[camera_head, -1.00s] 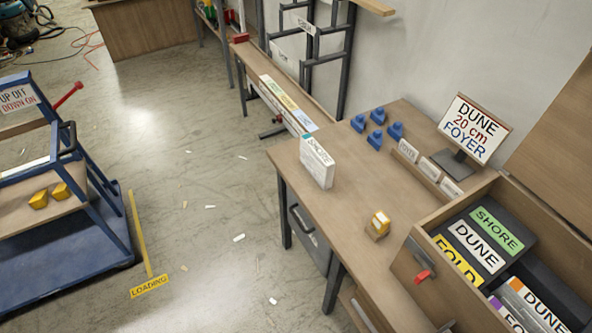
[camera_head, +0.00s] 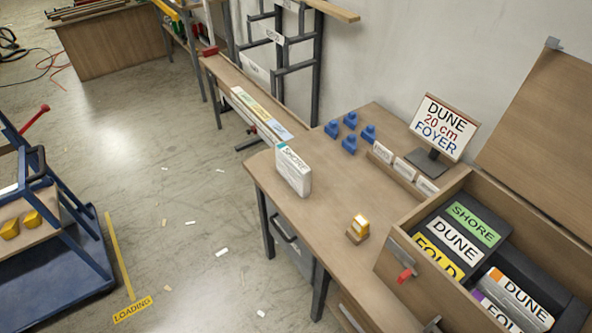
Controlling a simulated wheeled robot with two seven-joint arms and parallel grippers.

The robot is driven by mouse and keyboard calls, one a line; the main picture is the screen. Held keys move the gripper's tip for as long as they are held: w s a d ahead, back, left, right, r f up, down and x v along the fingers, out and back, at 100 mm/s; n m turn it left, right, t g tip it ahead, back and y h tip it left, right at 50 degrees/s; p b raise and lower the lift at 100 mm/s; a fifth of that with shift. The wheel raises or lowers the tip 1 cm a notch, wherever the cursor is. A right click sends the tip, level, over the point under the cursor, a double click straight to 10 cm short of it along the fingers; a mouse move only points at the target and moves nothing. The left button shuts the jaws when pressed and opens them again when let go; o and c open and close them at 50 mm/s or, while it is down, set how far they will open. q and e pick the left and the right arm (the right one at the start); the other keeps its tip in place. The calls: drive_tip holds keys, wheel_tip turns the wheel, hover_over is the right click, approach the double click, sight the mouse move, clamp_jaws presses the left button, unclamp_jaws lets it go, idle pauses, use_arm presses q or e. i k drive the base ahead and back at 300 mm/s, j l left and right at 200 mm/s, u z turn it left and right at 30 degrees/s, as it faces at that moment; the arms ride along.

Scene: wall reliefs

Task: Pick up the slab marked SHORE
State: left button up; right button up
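A white slab (camera_head: 293,172) stands upright on the wooden workbench (camera_head: 310,222), near its left end. Its top edge carries lettering that appears to read SHORE, with a teal patch at one end. A green label reading SHORE (camera_head: 473,224) also shows on a dark piece inside the open wooden crate (camera_head: 409,242) at the right, beside a white DUNE label (camera_head: 455,240) and a yellow FOLD label (camera_head: 438,258). Neither of my grippers is in view.
A sign (camera_head: 444,128) reads DUNE 20 cm FOYER. Several blue blocks (camera_head: 349,144) and a small yellow-topped block (camera_head: 359,226) are on the bench. A blue cart (camera_head: 62,250) stands at the left. The floor between is mostly clear, with scattered chips.

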sight(298, 175)
drive_tip(key=j+z, duration=0.1)
drive_tip(key=z, duration=0.4)
drive_tip(key=i+j+z, duration=0.1)
drive_tip(key=z, duration=0.4)
drive_tip(key=j+z, duration=0.35)
drive_tip(key=j, duration=0.4)
drive_tip(key=j+z, duration=0.35)
drive_tip(key=j, duration=0.35)
drive_tip(key=k+j, duration=0.1)
drive_tip(key=j, duration=0.9)
drive_tip(key=k+z, duration=0.05)
